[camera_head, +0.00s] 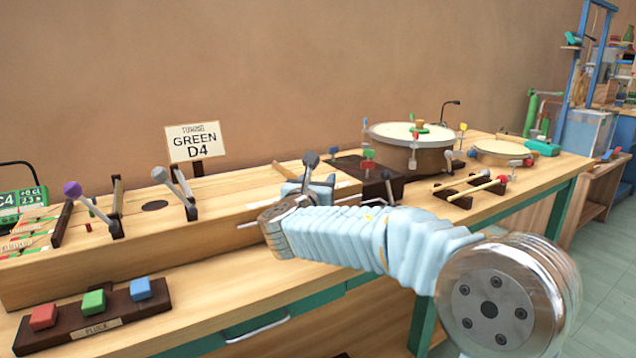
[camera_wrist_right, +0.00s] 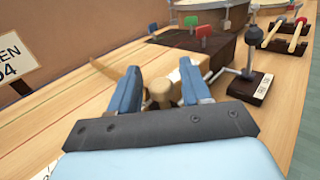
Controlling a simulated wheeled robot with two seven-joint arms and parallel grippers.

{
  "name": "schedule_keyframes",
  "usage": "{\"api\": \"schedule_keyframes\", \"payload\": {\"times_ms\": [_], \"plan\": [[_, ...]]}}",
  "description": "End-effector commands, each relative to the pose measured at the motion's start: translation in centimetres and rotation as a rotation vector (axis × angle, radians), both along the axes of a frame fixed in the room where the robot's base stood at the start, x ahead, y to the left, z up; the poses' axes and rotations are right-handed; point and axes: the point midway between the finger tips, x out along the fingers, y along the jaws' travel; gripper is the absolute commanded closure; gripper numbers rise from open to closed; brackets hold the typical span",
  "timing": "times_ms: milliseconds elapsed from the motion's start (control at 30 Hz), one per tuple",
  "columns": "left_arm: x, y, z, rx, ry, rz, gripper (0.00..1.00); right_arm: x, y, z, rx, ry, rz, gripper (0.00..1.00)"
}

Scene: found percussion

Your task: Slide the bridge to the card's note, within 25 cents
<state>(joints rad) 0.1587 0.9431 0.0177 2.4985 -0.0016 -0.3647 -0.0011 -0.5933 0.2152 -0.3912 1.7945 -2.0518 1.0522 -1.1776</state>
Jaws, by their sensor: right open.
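The card (camera_head: 195,143) reads "GREEN D4" and stands behind the long wooden string box (camera_head: 150,255). My right gripper (camera_head: 312,186) is over the box's right part, seen partly behind my own wrist. In the right wrist view its two blue fingers (camera_wrist_right: 160,92) are apart, on either side of a rounded wooden knob (camera_wrist_right: 160,88). Whether they touch it, and whether it belongs to the bridge, I cannot tell. Thin dark upright bars (camera_head: 116,207) cross the box top at left. A tuner (camera_head: 30,203) at the left edge shows C4. My left gripper is not in view.
A pluck stand with red, green and blue buttons (camera_head: 93,302) sits at the front left. Levers with a purple ball (camera_head: 72,188) and a grey ball (camera_head: 160,173) rise from the box. A drum (camera_head: 412,148) and beaters (camera_head: 478,189) occupy the right bench.

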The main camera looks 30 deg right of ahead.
Motion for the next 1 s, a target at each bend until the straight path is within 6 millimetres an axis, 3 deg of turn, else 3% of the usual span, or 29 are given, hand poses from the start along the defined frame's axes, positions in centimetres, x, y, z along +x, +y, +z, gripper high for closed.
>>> {"api": "schedule_keyframes", "payload": {"times_ms": [233, 500, 700, 1000], "plan": [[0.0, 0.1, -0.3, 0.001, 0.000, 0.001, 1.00, -1.6, 1.5, -0.2, 0.002, 0.001, 0.003, 0.53], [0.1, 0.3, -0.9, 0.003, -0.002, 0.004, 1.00, -6.7, 5.7, -0.1, 0.001, -0.001, 0.004, 0.53], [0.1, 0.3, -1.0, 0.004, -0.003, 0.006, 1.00, -9.4, 8.2, -0.1, 0.000, 0.000, 0.003, 0.53], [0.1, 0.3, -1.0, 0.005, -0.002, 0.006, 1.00, -10.5, 9.0, 0.0, 0.000, 0.000, 0.000, 0.53]]}}
